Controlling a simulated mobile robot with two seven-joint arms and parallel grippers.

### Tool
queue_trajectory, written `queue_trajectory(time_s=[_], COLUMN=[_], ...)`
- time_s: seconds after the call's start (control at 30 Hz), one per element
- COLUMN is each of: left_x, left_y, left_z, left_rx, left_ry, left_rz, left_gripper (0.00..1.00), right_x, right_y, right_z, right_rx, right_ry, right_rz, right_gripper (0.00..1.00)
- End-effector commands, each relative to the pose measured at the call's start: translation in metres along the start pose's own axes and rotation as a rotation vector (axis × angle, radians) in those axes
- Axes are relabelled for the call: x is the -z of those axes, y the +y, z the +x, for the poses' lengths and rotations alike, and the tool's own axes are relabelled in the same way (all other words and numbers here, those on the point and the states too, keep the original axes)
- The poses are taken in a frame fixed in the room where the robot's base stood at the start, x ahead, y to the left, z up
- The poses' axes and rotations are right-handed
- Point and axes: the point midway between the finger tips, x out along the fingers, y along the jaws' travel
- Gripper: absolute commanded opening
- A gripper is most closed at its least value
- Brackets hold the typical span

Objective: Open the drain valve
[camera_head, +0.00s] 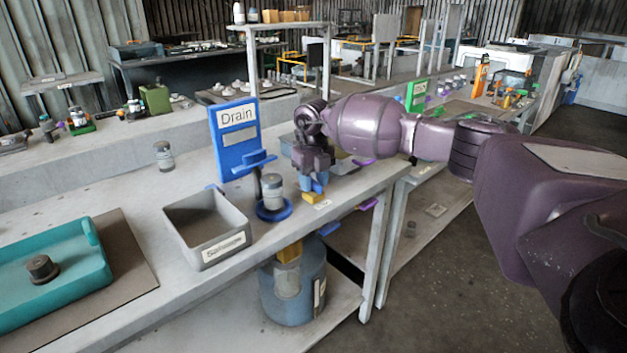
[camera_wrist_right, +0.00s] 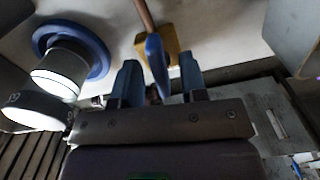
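The blue sign marked "Drain" (camera_head: 236,138) stands on the bench. The drain valve shows as a small yellow block (camera_head: 312,197) near the bench's front edge, just below my right gripper (camera_head: 313,184). In the right wrist view, the valve's blue lever (camera_wrist_right: 156,62) lies in front of the yellow-brown block (camera_wrist_right: 177,42), with a copper-coloured pipe (camera_wrist_right: 144,15) behind. The two fingers of my right gripper (camera_wrist_right: 160,80) are apart, one on each side of the lever. I cannot tell whether either finger touches it. My left gripper is not in view.
A lidded jar (camera_head: 272,188) on a blue ring stands just left of my gripper. A grey bin (camera_head: 215,248) and a teal tray (camera_head: 92,277) are further left. A blue-grey drum (camera_head: 292,305) stands under the bench edge.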

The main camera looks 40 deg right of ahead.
Motion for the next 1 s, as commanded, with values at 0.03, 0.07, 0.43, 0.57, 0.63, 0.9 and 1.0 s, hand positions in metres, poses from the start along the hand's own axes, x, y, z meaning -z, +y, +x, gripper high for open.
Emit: queue_trajectory(time_s=[0.03,0.07,0.43,0.57,0.63,0.9,1.0], left_x=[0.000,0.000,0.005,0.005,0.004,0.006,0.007], left_y=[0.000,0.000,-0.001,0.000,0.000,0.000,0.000], left_z=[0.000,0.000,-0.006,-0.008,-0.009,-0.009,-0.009], left_rx=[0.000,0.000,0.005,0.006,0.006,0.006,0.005], left_ry=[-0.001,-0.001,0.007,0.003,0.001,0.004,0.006], left_rz=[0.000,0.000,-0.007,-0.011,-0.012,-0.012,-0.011], left_gripper=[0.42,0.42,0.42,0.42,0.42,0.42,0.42], right_x=[0.000,0.000,-0.001,0.000,0.000,0.000,0.000], right_y=[0.000,0.000,0.000,0.000,0.000,0.000,0.000], right_z=[0.000,0.000,-0.047,-0.071,-0.082,-0.106,-0.108], right_rx=[0.000,0.000,0.000,0.000,-0.001,0.000,0.000], right_ry=[0.000,0.000,-0.007,-0.006,-0.005,-0.002,0.000], right_rz=[0.000,0.000,0.001,0.001,0.000,0.000,0.000], right_gripper=[0.39,0.39,0.39,0.39,0.39,0.39,0.39])
